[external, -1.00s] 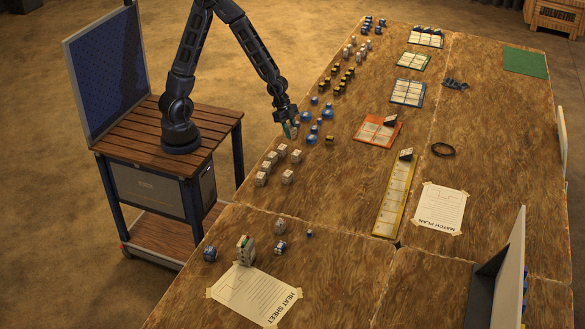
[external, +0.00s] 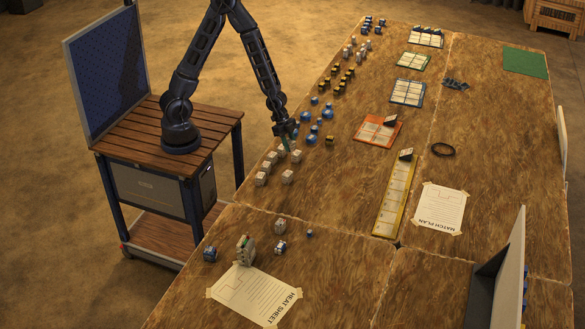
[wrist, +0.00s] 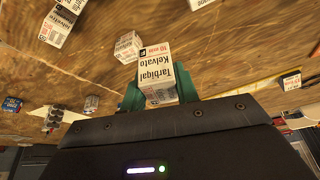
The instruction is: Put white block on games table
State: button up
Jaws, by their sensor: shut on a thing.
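My gripper (external: 287,146) is low over the near-left side of a large wooden table (external: 345,200), among a cluster of white blocks. In the wrist view its green fingers (wrist: 160,92) are shut on a white block (wrist: 156,62) with printed dark lettering. In the external view the fingers partly hide the held block, and I cannot tell whether it touches the table. Other white blocks stand close by, one (external: 296,156) just beside the gripper and another (external: 287,176) nearer the front. In the wrist view a white block (wrist: 128,46) sits just left of the held one.
Blue pieces (external: 312,138) stand just beyond the gripper. An orange board (external: 378,131) and a yellow strip (external: 394,200) lie to the right. A taped sheet (external: 254,296) and a few pieces are at the front. The middle of the table has bare wood.

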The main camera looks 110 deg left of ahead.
jog(key=shift+f, duration=5.95)
jog(key=shift+f, duration=0.15)
jog(key=o, duration=1)
jog(key=shift+c, duration=0.2)
